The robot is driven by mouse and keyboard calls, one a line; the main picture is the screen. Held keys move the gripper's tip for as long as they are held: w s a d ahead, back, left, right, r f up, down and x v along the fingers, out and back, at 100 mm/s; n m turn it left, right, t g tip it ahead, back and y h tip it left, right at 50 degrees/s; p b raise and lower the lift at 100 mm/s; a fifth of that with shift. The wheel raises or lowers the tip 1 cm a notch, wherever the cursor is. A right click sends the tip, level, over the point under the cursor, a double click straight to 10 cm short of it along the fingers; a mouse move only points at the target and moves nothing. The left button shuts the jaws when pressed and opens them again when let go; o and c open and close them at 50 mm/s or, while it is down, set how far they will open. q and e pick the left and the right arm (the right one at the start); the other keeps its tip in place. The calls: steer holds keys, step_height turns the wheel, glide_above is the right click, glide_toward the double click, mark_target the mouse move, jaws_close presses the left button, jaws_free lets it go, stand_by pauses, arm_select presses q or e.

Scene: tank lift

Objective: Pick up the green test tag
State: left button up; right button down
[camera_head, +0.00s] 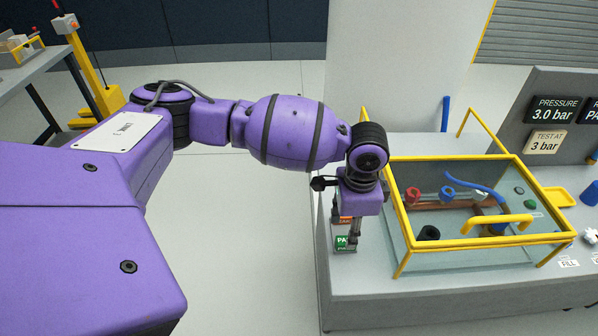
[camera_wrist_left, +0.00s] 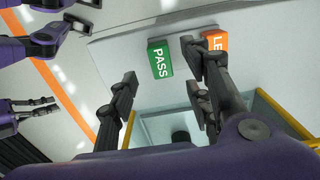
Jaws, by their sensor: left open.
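The green test tag, marked PASS (camera_wrist_left: 160,58), lies on the pale bench top in the left wrist view. It also shows in the head view (camera_head: 346,243), low at the bench's near left corner. My left gripper (camera_wrist_left: 159,62) is open and points down, with the tag lying between its fingertips in the picture. I cannot tell how high the fingers are above it. An orange tag (camera_wrist_left: 216,42) lies just right of the green one, partly behind the right finger. Dark fingers with purple parts, seemingly my right gripper (camera_wrist_left: 45,75), show at the wrist view's left edge; their opening is unclear.
A clear tank with a yellow frame (camera_head: 480,243) stands on the grey bench (camera_head: 430,290), right of the left gripper. Its yellow handle (camera_head: 497,224) is on top. A panel with pressure signs (camera_head: 556,108) rises behind it. Open floor (camera_head: 250,270) lies left of the bench.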

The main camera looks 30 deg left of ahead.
arm_select(q)
step_height(320, 180, down, 5)
steer(key=shift+f, duration=0.35)
steer(key=shift+c, duration=0.3)
arm_select(e)
steer(key=shift+w+r, duration=0.1)
steer(key=shift+w, duration=0.2)
arm_select(q)
steer(key=shift+r, duration=0.1)
steer(key=c, duration=0.6)
steer(key=shift+w, duration=0.1)
jaws_close()
arm_select(e)
steer(key=shift+s, duration=0.15)
